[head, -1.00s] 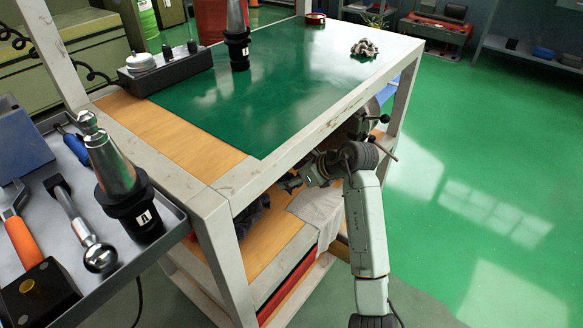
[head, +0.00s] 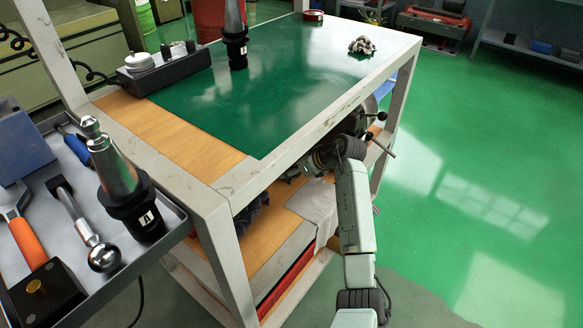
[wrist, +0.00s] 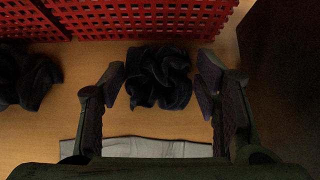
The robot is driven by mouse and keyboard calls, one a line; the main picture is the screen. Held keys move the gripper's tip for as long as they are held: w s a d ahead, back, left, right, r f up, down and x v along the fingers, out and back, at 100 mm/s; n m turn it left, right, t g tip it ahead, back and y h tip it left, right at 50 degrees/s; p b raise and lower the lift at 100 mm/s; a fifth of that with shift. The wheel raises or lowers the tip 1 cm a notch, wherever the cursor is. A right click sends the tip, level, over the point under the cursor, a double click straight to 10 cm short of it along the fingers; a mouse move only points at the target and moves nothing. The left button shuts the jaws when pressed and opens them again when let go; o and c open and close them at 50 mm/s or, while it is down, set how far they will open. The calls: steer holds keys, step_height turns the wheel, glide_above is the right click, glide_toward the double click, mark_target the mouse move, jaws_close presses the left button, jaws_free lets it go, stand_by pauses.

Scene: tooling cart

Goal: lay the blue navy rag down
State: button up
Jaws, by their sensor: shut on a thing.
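A dark navy rag (wrist: 160,78), crumpled into a bundle, sits between the two fingers of my gripper (wrist: 162,82) in the wrist view. The fingers are closed against its sides. The wooden shelf (wrist: 95,112) shows below it; I cannot tell whether the rag touches the shelf. In the head view my arm reaches in under the cart's top from the right, and the gripper and held rag are mostly hidden behind the cart frame.
A second dark rag (wrist: 26,76) lies to the left. A red perforated basket (wrist: 145,18) stands just beyond the held rag. A light grey cloth (wrist: 150,148) lies on the near side. The cart's pale frame (head: 290,150) and green top (head: 270,100) are close above my arm.

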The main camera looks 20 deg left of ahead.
steer(key=shift+f, duration=0.2)
steer(key=o, duration=1.2)
steer(key=shift+r, duration=0.1)
steer(key=shift+o, duration=0.2)
steer(key=shift+r, duration=0.2)
steer(key=v, duration=1.2)
steer(key=shift+b, duration=0.4)
steer(key=shift+d+f, duration=0.1)
